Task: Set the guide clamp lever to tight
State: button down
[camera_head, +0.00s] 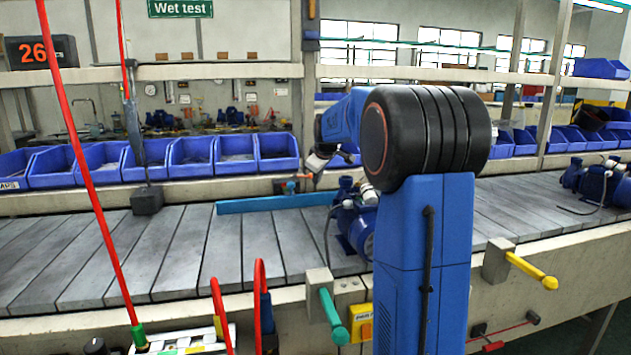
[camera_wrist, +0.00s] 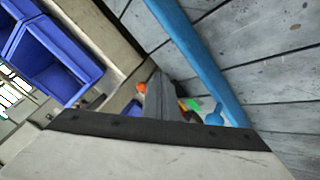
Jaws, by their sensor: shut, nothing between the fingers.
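The blue guide rail (camera_head: 272,204) lies along the back edge of the slatted conveyor. The gripper is shut and empty, pointing down near the clamp. In the wrist view, the gripper fingers (camera_wrist: 160,88) partly hide the clamp. An orange knob (camera_wrist: 141,87) shows on one side of them, and a green piece (camera_wrist: 193,105) and a blue round end (camera_wrist: 213,118) on the other. I cannot tell the lever's setting or whether the fingers touch it.
Blue bins (camera_head: 190,155) line the shelf behind the conveyor. A blue pump (camera_head: 357,222) stands on the slats below my arm. A teal handle (camera_head: 334,315) and a yellow handle (camera_head: 530,270) stick out at the front edge. A red cable (camera_head: 80,165) hangs at left.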

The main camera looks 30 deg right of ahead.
jog(key=s+d+r, duration=0.2)
jog(key=s+r, duration=0.2)
jog(key=r, duration=0.2)
jog(key=shift+s, duration=0.35)
